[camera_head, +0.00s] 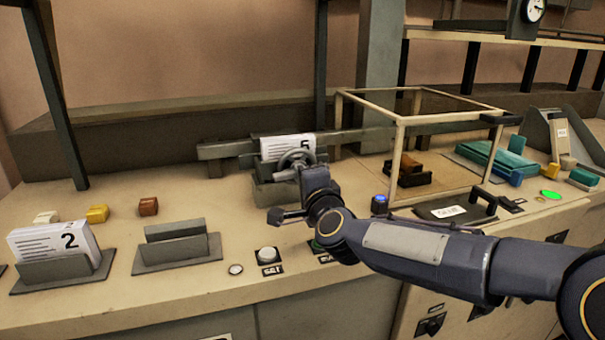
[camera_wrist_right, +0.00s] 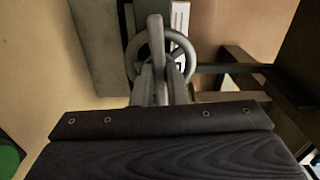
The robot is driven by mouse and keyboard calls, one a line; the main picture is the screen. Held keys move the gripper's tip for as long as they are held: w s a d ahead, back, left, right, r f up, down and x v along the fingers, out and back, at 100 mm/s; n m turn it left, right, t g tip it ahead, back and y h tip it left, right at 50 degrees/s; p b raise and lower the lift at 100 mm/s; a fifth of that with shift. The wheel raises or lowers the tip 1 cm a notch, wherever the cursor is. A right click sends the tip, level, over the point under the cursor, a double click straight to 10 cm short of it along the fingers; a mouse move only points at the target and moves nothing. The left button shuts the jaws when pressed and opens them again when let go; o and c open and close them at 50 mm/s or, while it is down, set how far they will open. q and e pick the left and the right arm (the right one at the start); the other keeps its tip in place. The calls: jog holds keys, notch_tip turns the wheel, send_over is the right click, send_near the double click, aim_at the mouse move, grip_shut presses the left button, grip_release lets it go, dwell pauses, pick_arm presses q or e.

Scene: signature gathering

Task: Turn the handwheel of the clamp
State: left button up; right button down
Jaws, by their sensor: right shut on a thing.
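The grey handwheel (camera_head: 291,157) of the clamp (camera_head: 264,190) stands near the middle of the counter in the head view. A white card marked 5 (camera_head: 285,145) sits upright just behind it. My right gripper (camera_head: 303,172) reaches the wheel from the front right and is shut on it. The fingertips are small and partly hidden by the wrist there. In the right wrist view the wheel's ring (camera_wrist_right: 133,57) stands upright straight ahead, with a grey bar crossing its middle. The exact grip point on the wheel is hard to make out. My left gripper is not in view.
A card holder with a card marked 2 (camera_head: 60,245) and an empty holder (camera_head: 176,247) stand at left. A white button (camera_head: 267,254) lies in front of the clamp. A framed glass box (camera_head: 398,150) stands close to the right, near my right arm.

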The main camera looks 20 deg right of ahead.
jog(key=shift+f+n+p, duration=0.2)
jog(key=shift+n+p, duration=0.8)
jog(key=shift+n, duration=2.6)
jog(key=c, duration=1.4)
grip_release()
jog(key=shift+c, duration=0.2)
jog(key=shift+s, duration=0.1)
jog(key=s, duration=0.7)
jog(key=shift+s+d, duration=0.2)
jog(key=shift+s, duration=0.15)
